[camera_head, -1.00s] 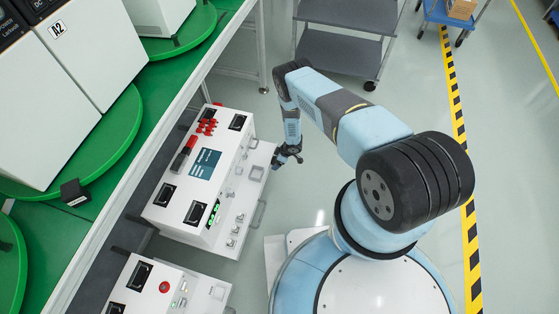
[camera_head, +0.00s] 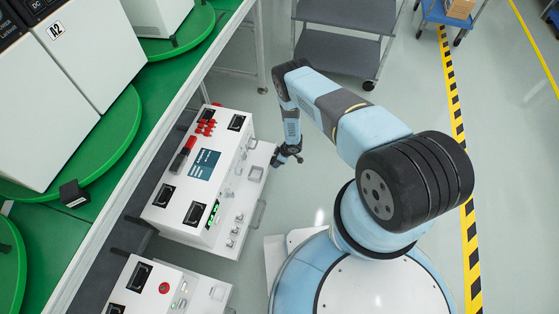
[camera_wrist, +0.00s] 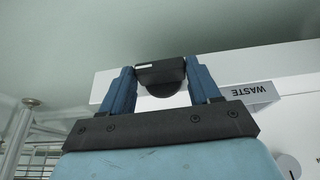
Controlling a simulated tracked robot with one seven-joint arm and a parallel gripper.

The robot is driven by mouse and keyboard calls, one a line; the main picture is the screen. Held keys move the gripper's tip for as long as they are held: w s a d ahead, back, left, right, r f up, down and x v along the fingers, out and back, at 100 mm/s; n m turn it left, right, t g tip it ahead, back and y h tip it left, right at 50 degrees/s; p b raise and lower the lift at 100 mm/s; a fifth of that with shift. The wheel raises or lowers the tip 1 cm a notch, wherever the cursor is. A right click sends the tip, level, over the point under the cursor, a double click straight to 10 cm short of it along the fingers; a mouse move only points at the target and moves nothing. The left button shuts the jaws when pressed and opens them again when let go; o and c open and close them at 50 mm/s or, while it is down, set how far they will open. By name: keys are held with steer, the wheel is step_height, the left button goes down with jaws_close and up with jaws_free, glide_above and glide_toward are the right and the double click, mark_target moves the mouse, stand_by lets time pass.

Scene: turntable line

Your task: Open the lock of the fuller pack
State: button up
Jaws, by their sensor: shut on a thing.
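Two white packs show in the head view. The upper pack (camera_head: 228,170) has a dark screen (camera_head: 207,164), red parts on top and several lit green lights (camera_head: 213,213) on its near side. The lower pack (camera_head: 172,278) is cut off by the frame's bottom edge; it has a red button (camera_head: 164,288), and its lights are too small to read. My gripper (camera_head: 287,156) is at the right side of the upper pack, by its far corner. In the wrist view my gripper (camera_wrist: 160,82) is shut on a black piece (camera_wrist: 160,75) with a rounded lower edge. What it joins is unclear.
The green bench (camera_head: 125,160) with round green turntables runs along the left. A grey cart (camera_head: 340,55) stands at the back.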

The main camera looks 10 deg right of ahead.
steer(key=shift+s+a+f+t, duration=0.1)
steer(key=shift+s+a+t, duration=0.25)
steer(key=shift+a, duration=0.2)
steer(key=shift+s+a+n+t+h, duration=0.15)
steer(key=shift+s+n+t+h, duration=0.15)
steer(key=shift+t, duration=0.25)
steer(key=shift+s+f+n+t+h, duration=0.2)
steer(key=shift+s+t+h, duration=0.1)
steer(key=shift+t, duration=0.65)
steer(key=shift+s+f+n+t+h, duration=0.2)
steer(key=shift+t+h, duration=0.1)
steer(key=shift+t, duration=0.65)
steer(key=shift+s+f+n+t+h, duration=0.1)
steer(key=shift+n+t+h, duration=0.15)
steer(key=shift+t, duration=0.6)
steer(key=shift+s+f+n+t+h, duration=0.15)
steer(key=shift+t+h, duration=0.1)
steer(key=shift+t, duration=0.6)
steer(key=o, duration=1)
steer(key=shift+w, duration=0.15)
steer(key=shift+o, duration=0.3)
steer(key=shift+w+r, duration=0.1)
